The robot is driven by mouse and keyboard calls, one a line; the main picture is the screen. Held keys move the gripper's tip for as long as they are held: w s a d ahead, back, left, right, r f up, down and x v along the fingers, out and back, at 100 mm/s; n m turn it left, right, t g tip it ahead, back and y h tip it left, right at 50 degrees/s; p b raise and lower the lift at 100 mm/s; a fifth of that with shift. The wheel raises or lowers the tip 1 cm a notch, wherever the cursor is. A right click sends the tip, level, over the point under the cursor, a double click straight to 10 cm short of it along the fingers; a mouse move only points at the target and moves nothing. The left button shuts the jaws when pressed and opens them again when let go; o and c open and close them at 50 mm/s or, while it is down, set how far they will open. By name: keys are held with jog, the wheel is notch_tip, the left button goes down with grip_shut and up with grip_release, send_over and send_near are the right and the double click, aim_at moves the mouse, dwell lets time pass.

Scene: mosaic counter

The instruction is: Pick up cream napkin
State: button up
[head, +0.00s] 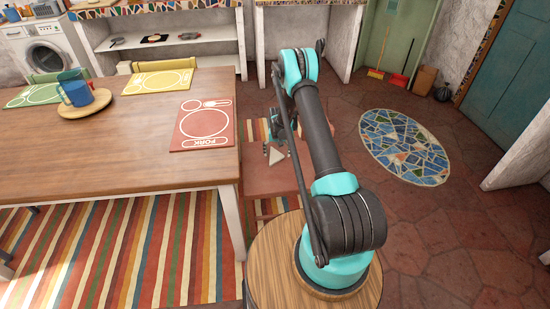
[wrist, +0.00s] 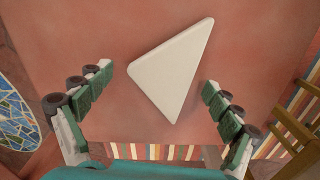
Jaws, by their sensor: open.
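The cream napkin (wrist: 172,72) is a folded triangle lying flat on a reddish seat or low surface (wrist: 100,30) in the wrist view. In the head view the napkin (head: 277,156) shows small on the same reddish surface (head: 272,181), beside the table. My gripper (wrist: 155,90) is open, with one finger on each side of the napkin and a gap between each finger and the cloth. In the head view my gripper (head: 277,145) is over that surface, partly hidden by my arm.
A wooden table (head: 100,150) stands to the left with a red placemat (head: 203,124), a yellow placemat (head: 160,82) and a blue mug (head: 76,93) on a wooden plate. Wooden slats (wrist: 296,130) show at the right of the wrist view. A round mosaic (head: 404,147) lies on open floor to the right.

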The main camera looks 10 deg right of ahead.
jog(key=c, duration=1)
jog(key=shift+r, duration=0.1)
jog(key=shift+c, duration=0.2)
